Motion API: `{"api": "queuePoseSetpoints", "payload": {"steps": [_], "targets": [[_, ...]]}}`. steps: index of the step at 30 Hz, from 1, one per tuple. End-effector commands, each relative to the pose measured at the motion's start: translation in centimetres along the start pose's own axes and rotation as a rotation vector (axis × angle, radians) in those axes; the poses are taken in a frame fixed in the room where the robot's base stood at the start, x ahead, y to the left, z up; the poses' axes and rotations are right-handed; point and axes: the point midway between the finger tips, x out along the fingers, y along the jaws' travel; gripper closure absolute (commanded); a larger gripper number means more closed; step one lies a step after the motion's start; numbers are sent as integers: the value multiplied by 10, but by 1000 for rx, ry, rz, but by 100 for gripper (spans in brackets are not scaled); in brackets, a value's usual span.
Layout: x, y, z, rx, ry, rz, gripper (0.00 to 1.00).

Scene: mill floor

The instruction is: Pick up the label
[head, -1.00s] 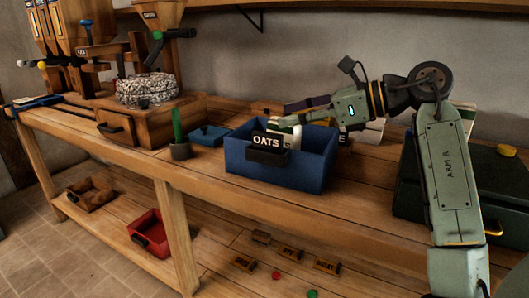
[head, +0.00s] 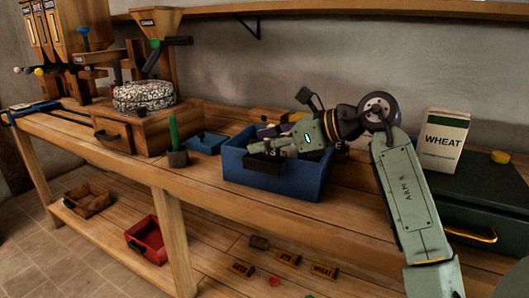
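My gripper (head: 256,148) reaches across the bin from the right, fingers pointing left, right at the label. I cannot tell whether the fingers touch it or how far apart they are. More small dark labels with yellowish lettering lie on the lower shelf: one at left (head: 241,269), one in the middle (head: 288,260) and one at right (head: 324,271).
A red bin (head: 147,240) sits below.

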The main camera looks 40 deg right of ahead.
Motion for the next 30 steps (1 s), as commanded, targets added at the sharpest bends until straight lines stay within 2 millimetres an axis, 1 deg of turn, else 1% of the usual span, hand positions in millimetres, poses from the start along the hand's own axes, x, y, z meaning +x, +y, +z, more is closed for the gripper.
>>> {"api": "queuePoseSetpoints", "payload": {"steps": [3,8,24,30], "targets": [[4,0,0,0,-1,0,64],[4,0,0,0,-1,0,65],[3,0,0,0,0,0,100],[3,0,0,0,0,0,100]]}}
